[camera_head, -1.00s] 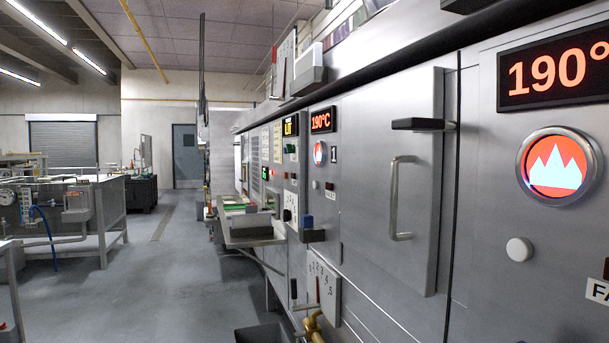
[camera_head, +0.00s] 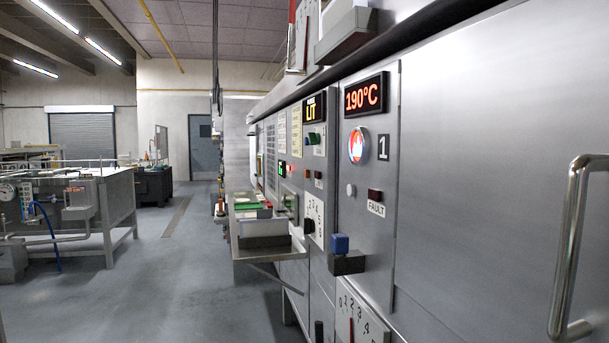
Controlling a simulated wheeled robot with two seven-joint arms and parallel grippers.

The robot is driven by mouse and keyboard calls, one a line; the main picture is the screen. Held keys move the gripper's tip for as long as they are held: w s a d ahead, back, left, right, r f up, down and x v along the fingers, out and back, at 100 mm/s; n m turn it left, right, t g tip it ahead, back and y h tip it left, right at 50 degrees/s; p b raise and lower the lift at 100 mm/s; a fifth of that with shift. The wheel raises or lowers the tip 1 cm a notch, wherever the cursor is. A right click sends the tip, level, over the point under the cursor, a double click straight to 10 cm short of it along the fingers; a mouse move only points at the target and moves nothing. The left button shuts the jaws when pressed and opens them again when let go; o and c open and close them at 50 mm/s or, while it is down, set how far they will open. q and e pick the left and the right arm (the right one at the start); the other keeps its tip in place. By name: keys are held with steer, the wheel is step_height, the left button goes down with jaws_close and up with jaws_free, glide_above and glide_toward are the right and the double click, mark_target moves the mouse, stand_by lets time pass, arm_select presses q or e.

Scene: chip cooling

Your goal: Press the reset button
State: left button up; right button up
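No button in the head view carries a readable reset label. A white round button (camera_head: 350,189) sits on the oven panel, below a round red-lit flame window (camera_head: 357,146) and left of a dark red lamp marked FAULT (camera_head: 375,195). A blue block-shaped knob (camera_head: 340,243) stands on a dark bracket lower down. A small green control (camera_head: 313,139) sits under the yellow LIT display (camera_head: 314,108). A red 190°C display (camera_head: 365,95) is above the flame window. Neither of my grippers shows in this view.
A steel tray shelf (camera_head: 262,244) juts from the machine front into the aisle. A numbered dial plate (camera_head: 360,318) is low on the panel. A door handle (camera_head: 572,245) sticks out at near right. A steel table (camera_head: 110,210) stands left. The grey floor (camera_head: 165,285) between is clear.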

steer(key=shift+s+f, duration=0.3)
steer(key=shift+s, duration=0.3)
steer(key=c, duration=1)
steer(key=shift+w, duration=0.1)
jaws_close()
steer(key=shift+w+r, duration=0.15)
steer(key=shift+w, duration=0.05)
